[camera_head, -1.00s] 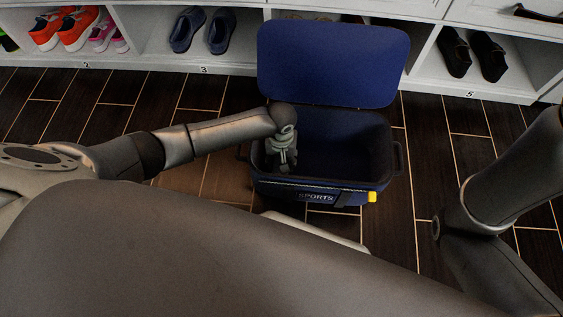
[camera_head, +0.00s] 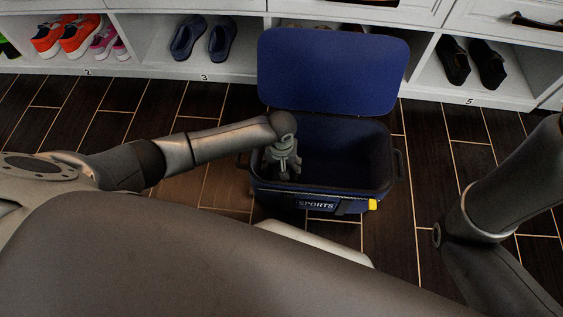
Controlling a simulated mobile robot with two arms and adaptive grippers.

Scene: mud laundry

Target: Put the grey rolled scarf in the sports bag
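The sports bag (camera_head: 318,205) is dark blue, labelled SPORTS, and stands open on the floor with its lid (camera_head: 333,70) raised at the back. My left gripper (camera_head: 283,175) points down inside the bag's mouth, near its left wall. Its fingers look spread apart, with nothing visible between them. The grey rolled scarf cannot be made out; the bag's dark floor is hard to see, and the gripper and front wall hide part of it. My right gripper is out of view; only my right arm's links show at the right.
A white shoe rack with numbered compartments runs along the back, holding orange sneakers (camera_head: 70,37), blue slippers (camera_head: 203,40) and black shoes (camera_head: 470,62). The dark tiled floor is clear to the left and right of the bag.

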